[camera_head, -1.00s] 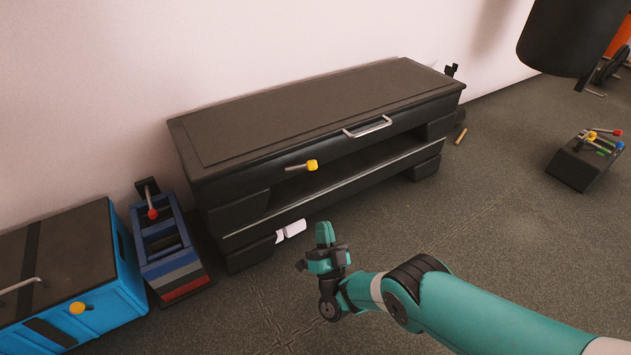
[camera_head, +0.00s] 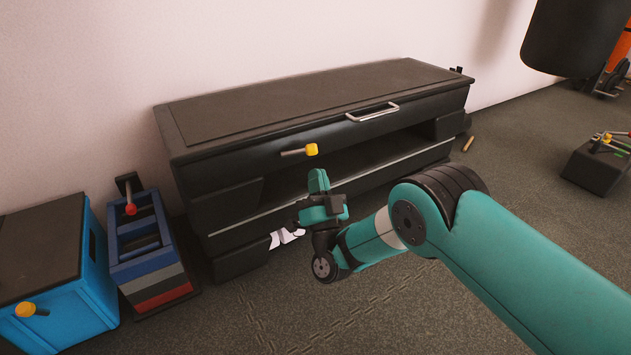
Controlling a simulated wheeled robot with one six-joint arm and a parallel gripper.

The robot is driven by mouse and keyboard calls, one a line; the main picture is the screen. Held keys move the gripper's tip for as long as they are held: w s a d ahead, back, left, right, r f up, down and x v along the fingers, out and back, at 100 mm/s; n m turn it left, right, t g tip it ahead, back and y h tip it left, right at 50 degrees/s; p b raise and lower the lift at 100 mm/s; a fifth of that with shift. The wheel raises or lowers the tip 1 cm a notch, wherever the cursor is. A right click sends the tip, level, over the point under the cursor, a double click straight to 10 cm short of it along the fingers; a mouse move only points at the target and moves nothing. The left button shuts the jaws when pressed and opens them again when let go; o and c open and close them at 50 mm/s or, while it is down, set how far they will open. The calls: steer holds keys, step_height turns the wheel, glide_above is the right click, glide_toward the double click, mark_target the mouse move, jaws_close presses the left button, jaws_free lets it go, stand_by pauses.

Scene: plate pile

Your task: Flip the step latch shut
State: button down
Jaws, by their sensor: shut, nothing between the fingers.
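The step (camera_head: 330,100) is a long black bench with a dark flat top, standing against the wall. Its latch (camera_head: 299,151) is a short metal lever with a yellow knob, sticking out sideways on the front face. My teal gripper (camera_head: 318,186) is in front of the step, just below the yellow knob in the picture and apart from it. It is shut with nothing in it. It partly hides a white paper-like piece (camera_head: 284,237) at the step's lower front.
A metal handle (camera_head: 373,112) sits on the step's front edge. A black block with coloured levers (camera_head: 597,165) stands at right. The floor ahead is clear.

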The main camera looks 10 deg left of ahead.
mark_target(299, 152)
steer(key=b+x, duration=0.1)
steer(key=x, duration=0.2)
steer(key=shift+r, duration=0.1)
